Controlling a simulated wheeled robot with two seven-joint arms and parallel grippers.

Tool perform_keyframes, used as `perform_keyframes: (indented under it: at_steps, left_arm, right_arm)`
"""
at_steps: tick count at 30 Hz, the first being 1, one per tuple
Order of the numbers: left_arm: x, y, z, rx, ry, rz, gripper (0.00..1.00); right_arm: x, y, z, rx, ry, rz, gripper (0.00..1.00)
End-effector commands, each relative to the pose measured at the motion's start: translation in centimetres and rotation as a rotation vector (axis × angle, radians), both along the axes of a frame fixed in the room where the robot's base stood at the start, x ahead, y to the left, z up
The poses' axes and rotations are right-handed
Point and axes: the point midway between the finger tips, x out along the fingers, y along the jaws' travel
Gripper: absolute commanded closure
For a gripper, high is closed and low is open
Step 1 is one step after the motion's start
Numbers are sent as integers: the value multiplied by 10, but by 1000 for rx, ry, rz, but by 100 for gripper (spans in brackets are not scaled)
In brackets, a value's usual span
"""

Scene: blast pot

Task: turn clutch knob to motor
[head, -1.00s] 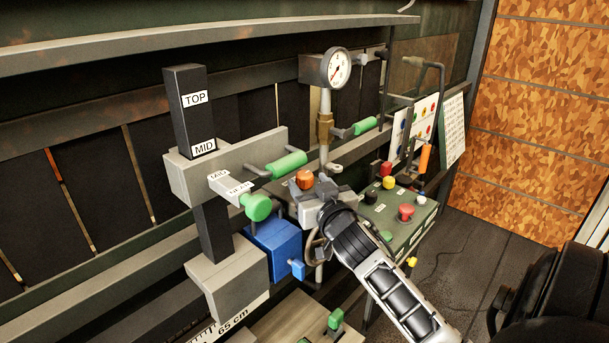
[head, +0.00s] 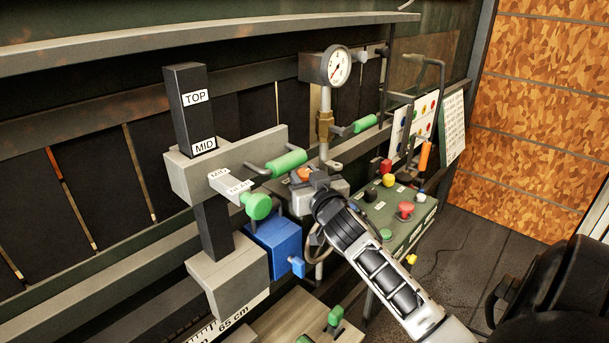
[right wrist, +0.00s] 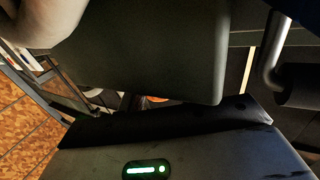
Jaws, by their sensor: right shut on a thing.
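The clutch knob, an orange round knob (head: 304,174), sits on top of a grey box (head: 299,202) below the pressure gauge. My right gripper (head: 317,181) is at the knob from the front right, and its jaws are shut on it. The fingers hide part of the knob and the box top, so any pointer or MOTOR mark cannot be read. In the right wrist view, a small sliver of orange (right wrist: 155,99) shows beyond the dark gripper body. My left gripper is not in view.
A green-handled lever (head: 288,163) and a green knob (head: 258,206) are just left of the gripper. A gauge (head: 337,67) stands behind it on a post. A blue box (head: 274,248) is below. A control panel with a red button (head: 405,210) is to the right.

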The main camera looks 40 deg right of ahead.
Motion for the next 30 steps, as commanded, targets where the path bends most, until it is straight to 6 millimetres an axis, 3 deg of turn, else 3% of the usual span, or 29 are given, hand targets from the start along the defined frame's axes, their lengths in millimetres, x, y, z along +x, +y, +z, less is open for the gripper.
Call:
perform_keyframes:
  at_steps: [9,30]
  left_arm:
    - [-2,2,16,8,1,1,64]
    - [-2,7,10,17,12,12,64]
  right_arm:
    - [0,-1,4,-6,4,132,89]
    - [0,-1,0,-5,1,596,89]
